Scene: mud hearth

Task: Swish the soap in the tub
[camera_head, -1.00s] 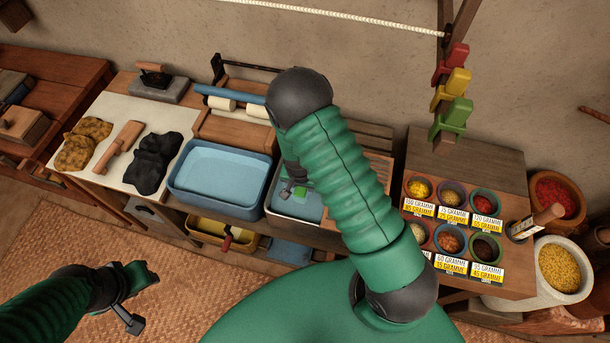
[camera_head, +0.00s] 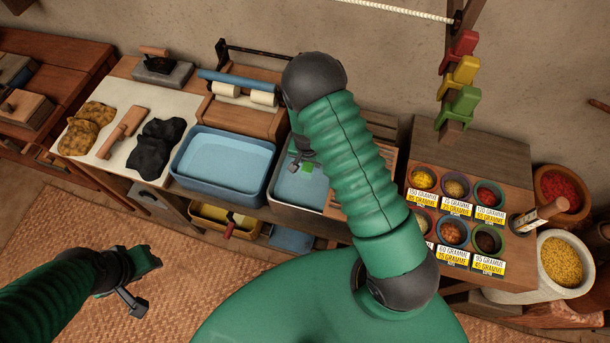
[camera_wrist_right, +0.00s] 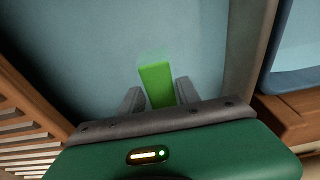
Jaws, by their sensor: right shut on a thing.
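The pale-rimmed tub (camera_head: 312,203) holds blue water and stands at the middle of the bench, partly hidden by my right arm. My right gripper (camera_wrist_right: 158,96) is shut on a bar of green soap (camera_wrist_right: 156,82), which sticks out between the two grey fingers. In the head view the soap (camera_head: 307,168) shows as a small green patch inside the tub. My left gripper (camera_head: 145,270) hangs at lower left, away from the bench; its jaws are unclear.
A larger blue basin (camera_head: 222,160) of water stands just left of the tub. A slatted wooden rack (camera_wrist_right: 20,120) borders the tub in the wrist view. Spice bowls (camera_head: 455,187) stand to the right. A yellow basin (camera_head: 222,220) sits below.

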